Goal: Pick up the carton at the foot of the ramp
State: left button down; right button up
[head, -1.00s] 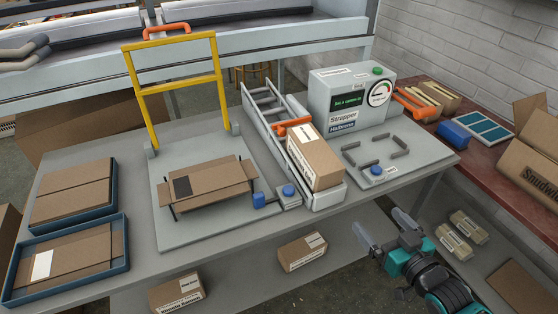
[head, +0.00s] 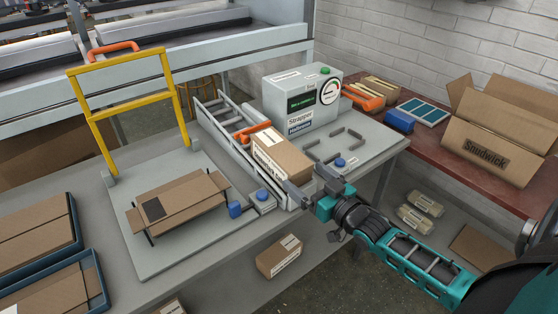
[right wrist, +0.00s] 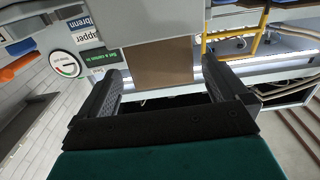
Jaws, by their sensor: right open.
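The brown carton (head: 284,160) with a white label sits at the foot of the ramp (head: 222,122), below an orange bar. My right gripper (head: 309,182) is at the carton's near right end, fingers spread and pointing at it. In the right wrist view the carton (right wrist: 158,60) shows between and beyond the open fingers (right wrist: 160,78). I cannot tell whether the fingers touch it. My left gripper is not in view.
The strapper machine (head: 303,97) stands behind the carton, with grey corner brackets (head: 345,142) to its right. A blue button (head: 262,195) is left of the ramp's foot. A yellow frame (head: 127,62) rises over a flat carton (head: 178,198). Another carton (head: 279,256) lies on the lower shelf.

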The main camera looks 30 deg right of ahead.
aim_at(290, 164)
jog(key=shift+w+a, duration=0.2)
jog(key=shift+w, duration=1.55)
jog(key=shift+w+a, duration=0.15)
jog(key=shift+w, duration=1.55)
jog(key=shift+c, duration=0.2)
jog(key=c, duration=1)
jog(key=shift+r, duration=0.1)
jog(key=shift+c, duration=0.5)
jog(key=shift+r, duration=0.1)
